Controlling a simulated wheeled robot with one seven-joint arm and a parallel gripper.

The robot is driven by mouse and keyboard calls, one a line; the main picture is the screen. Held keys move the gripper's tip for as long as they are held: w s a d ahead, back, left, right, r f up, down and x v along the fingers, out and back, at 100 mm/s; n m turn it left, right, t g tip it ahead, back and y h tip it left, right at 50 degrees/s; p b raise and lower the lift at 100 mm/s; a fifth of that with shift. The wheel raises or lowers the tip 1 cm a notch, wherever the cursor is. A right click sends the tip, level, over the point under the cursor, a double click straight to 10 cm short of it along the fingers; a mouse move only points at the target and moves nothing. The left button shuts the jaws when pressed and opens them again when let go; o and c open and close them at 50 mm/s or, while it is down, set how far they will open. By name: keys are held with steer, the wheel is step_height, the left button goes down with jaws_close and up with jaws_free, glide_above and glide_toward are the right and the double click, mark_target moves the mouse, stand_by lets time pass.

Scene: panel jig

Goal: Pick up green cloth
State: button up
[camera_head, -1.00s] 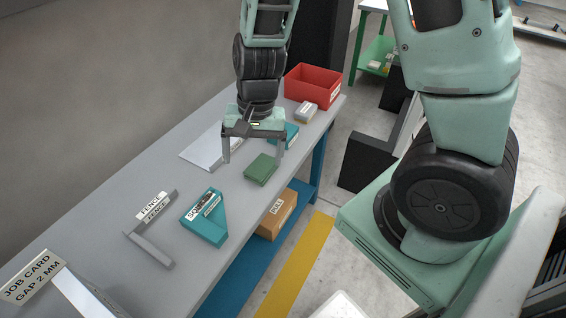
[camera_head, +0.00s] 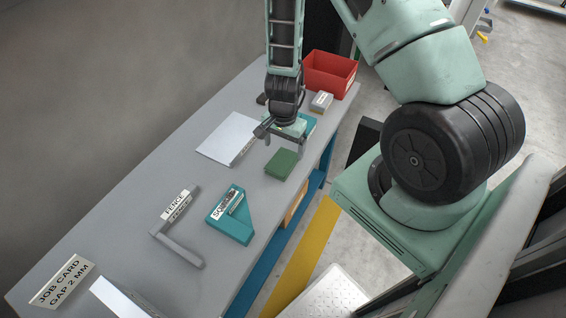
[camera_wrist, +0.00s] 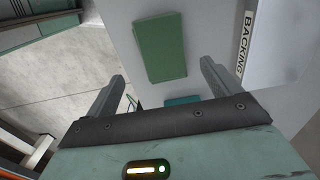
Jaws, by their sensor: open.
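The green cloth (camera_head: 282,164) is a small folded rectangular pad lying flat on the grey workbench (camera_head: 150,190), near its right edge. In the wrist view the cloth (camera_wrist: 160,48) shows whole, ahead of and between the two fingers. My gripper (camera_head: 284,148) is open and empty. In the head view it hangs just behind the cloth. In the wrist view my gripper's fingers (camera_wrist: 165,82) stand wide apart, with the cloth beyond their tips and apart from them.
A white panel (camera_head: 229,138) lies left of the cloth. A teal square block (camera_head: 231,215) and an L-shaped fence (camera_head: 176,228) lie nearer. A teal item (camera_head: 306,126), a small grey box (camera_head: 321,101) and a red bin (camera_head: 330,72) are behind. Bare bench surrounds the cloth's near side.

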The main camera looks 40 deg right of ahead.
mark_target(283, 160)
steer(key=shift+w+f+p, duration=0.1)
steer(key=shift+f+p, duration=0.9)
steer(key=shift+f, duration=2.05)
steer(key=c, duration=1.1)
steer(key=shift+r, duration=0.2)
step_height(283, 160, up, 10)
steer(key=shift+f+b, duration=0.15)
steer(key=shift+b, duration=0.55)
